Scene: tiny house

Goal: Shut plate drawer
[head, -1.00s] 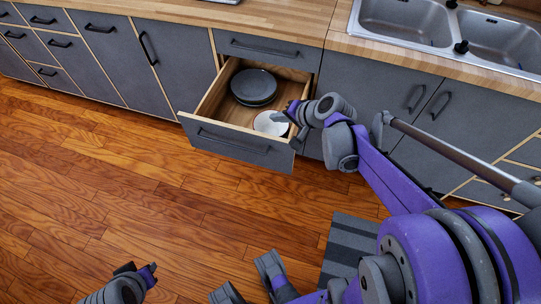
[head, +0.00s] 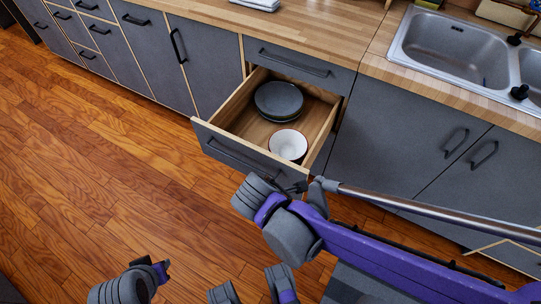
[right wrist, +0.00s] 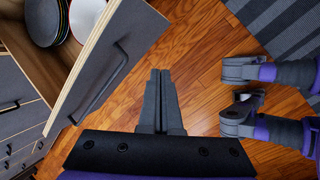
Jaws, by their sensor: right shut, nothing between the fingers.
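The plate drawer (head: 262,168) is pulled open below the wooden counter. It holds a stack of dark plates (head: 278,100) and a white bowl (head: 288,145). Its dark handle (head: 230,155) is on the grey front, which also shows with its handle (right wrist: 100,85) in the right wrist view. My right gripper (head: 298,187) is outside the drawer, by the right end of its front. In the right wrist view its fingers (right wrist: 160,75) are together and empty, to the right of the drawer front and apart from it. My left gripper (head: 162,269) is low at the bottom left, away from the drawer; its fingers are unclear.
A closed drawer (head: 295,62) sits above the open one. Closed cabinets flank it, with a sink (head: 455,50) at the right. A striped grey mat (right wrist: 280,30) lies on the wooden floor. The floor left of the drawer is clear.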

